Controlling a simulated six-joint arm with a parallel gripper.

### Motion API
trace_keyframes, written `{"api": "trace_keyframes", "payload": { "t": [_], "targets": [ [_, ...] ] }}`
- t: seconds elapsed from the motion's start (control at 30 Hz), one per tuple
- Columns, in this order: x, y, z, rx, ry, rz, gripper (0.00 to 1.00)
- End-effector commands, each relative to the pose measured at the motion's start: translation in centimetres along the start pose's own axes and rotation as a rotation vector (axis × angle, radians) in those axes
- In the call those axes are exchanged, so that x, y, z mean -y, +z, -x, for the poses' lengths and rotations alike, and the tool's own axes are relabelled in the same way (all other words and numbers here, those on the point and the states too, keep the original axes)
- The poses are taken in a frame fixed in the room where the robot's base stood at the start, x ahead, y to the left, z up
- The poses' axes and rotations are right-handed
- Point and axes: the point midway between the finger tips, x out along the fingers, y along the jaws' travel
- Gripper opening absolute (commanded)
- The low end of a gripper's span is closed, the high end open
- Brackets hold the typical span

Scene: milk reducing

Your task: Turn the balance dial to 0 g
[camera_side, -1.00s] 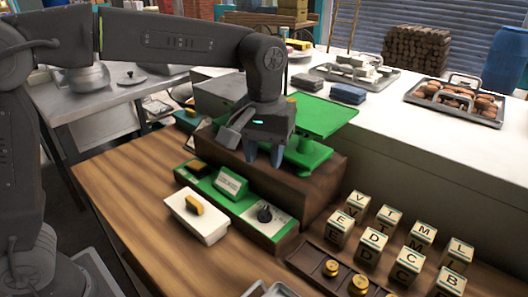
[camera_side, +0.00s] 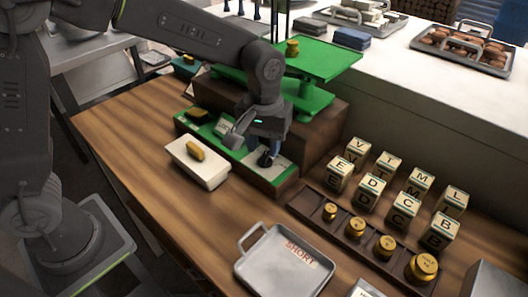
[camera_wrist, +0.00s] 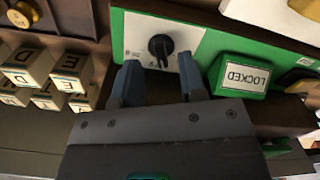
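The balance dial is a black knob (camera_wrist: 160,47) on a white plate on the green panel; in the side view the knob (camera_side: 265,160) sits just below my gripper (camera_side: 270,148). In the wrist view my gripper (camera_wrist: 160,77) has its two fingers apart, with nothing between them. The knob shows just beyond the fingertips, between their lines; I cannot tell if they touch it. The scale marks are too small to read. The green balance (camera_side: 318,62) stands behind, with a brass weight (camera_side: 292,47) on its pan.
A white dish (camera_side: 198,163) with a yellow-topped block lies left of the panel. Lettered cubes (camera_side: 372,188) and a wooden rack (camera_side: 345,238) of brass weights stand to the right. A "SHORT" tray (camera_side: 285,262) is in front.

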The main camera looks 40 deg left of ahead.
Motion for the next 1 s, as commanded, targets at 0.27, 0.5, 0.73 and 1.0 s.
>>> {"api": "trace_keyframes", "payload": {
  "t": [0.27,0.5,0.73,1.0],
  "targets": [
    [0.0,0.0,-2.8,0.000,0.000,0.000,0.38],
    [0.0,0.0,-3.1,0.000,0.001,0.000,0.38],
    [0.0,0.0,-3.0,0.000,0.001,0.000,0.24],
    [0.0,0.0,-3.0,0.000,0.001,0.000,0.00]
  ]
}}
